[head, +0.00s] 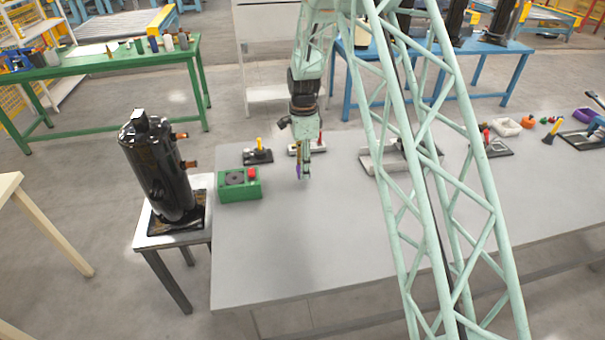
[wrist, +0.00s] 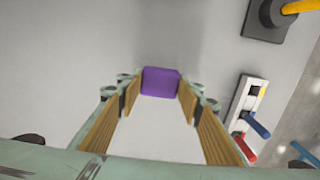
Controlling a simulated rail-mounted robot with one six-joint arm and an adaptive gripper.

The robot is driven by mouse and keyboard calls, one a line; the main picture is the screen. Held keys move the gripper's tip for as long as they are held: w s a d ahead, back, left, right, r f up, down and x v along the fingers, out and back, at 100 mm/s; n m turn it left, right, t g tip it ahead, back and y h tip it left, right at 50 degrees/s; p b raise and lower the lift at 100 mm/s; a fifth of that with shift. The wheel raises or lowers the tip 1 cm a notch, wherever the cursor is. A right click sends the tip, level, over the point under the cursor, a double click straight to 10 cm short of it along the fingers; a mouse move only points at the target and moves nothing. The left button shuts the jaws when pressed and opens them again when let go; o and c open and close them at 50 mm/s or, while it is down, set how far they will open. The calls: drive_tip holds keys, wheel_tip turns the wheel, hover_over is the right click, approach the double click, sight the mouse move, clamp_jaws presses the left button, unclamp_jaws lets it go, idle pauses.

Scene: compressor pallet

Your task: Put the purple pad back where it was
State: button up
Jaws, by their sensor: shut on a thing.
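The purple pad (wrist: 160,82) is a small purple block between the tips of my gripper's two fingers in the wrist view. My gripper (wrist: 160,88) is shut on it. In the head view my gripper (head: 303,174) hangs over the left part of the grey table (head: 320,235), pointing down. Only a small bit of the pad (head: 299,171) shows there. The pad appears held above the table; the exact height is hard to tell.
A green box with a red button (head: 240,186) stands left of my gripper. Behind are a dark base with a yellow handle (head: 258,152) and a pale block with coloured handles (wrist: 246,105). A grey fixture (head: 380,158) stands to the right. The front of the table is clear.

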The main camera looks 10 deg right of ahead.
drive_tip(key=shift+w, duration=0.15)
drive_tip(key=shift+w, duration=0.2)
drive_tip(key=shift+w+f, duration=0.1)
drive_tip(key=shift+f, duration=0.2)
drive_tip(key=shift+f+b, duration=0.3)
drive_tip(key=shift+f, duration=1.2)
drive_tip(key=shift+f, duration=0.2)
drive_tip(key=o, duration=0.8)
drive_tip(key=shift+r, duration=0.15)
wheel_tip(320, 180, up, 11)
drive_tip(key=shift+r+p, duration=0.1)
drive_tip(key=shift+p, duration=0.55)
drive_tip(key=shift+r, duration=0.45)
